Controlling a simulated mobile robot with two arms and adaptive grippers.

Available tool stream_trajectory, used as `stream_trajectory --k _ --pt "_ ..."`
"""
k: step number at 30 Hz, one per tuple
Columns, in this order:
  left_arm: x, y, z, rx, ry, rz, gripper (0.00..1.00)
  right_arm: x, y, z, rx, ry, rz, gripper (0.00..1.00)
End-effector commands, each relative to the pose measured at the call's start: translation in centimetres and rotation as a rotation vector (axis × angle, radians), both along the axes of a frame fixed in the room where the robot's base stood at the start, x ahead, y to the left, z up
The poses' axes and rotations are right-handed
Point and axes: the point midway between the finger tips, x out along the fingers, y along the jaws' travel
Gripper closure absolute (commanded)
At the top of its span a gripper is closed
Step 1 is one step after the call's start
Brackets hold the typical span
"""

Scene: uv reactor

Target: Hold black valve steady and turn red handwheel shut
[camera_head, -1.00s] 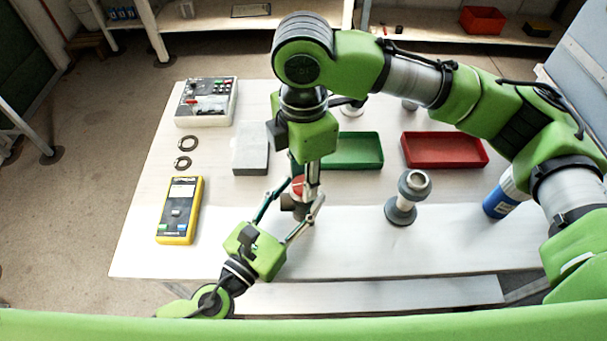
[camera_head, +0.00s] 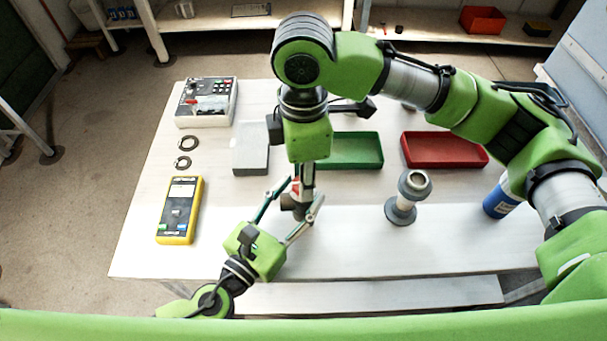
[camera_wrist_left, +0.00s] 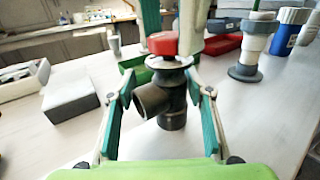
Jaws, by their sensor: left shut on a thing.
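The black valve (camera_wrist_left: 172,98) stands upright on the table with its side outlet pointing left; it also shows in the head view (camera_head: 291,203). The red handwheel (camera_wrist_left: 163,43) is on its top, mostly hidden by my right gripper in the head view. My left gripper (camera_head: 287,196) comes from the front with its fingers shut on the black valve, one on each side. My right gripper (camera_head: 305,185) points straight down over the valve. Its fingers reach down beside the red handwheel. I cannot tell whether they are closed on it.
A green tray (camera_head: 352,165) and a red tray (camera_head: 445,165) lie behind. A grey flanged pipe piece (camera_head: 401,213) and a blue container (camera_head: 497,206) stand right. A grey block (camera_head: 250,160), a yellow meter (camera_head: 179,228) and a control box (camera_head: 206,122) are left. The front right table is clear.

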Motion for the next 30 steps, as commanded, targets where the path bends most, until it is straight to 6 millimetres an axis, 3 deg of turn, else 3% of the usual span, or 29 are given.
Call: stream_trajectory --k 1,2,3,13,17,30 --pt "-0.1 0.0 -0.1 0.001 0.003 0.0 0.82 0.1 0.1 0.1 0.002 -0.002 -0.002 0.93" --pt "-0.1 0.0 -0.1 0.001 0.003 0.0 0.82 0.1 0.1 0.1 0.002 -0.002 -0.002 0.64" --pt "-0.1 0.0 -0.1 0.001 0.003 0.0 0.82 0.1 0.1 0.1 0.002 -0.002 -0.002 0.55" --pt "-0.1 0.0 -0.1 0.0 0.004 -0.001 0.82 0.0 0.0 0.1 0.001 -0.001 0.0 0.55" --pt "-0.1 0.0 -0.1 0.0 0.004 -0.001 0.82 0.1 0.0 1.0 0.002 -0.004 0.0 0.55" --pt "-0.1 0.0 -0.2 0.0 0.004 -0.001 0.82 0.1 0.1 9.6 0.002 -0.005 0.0 0.55"
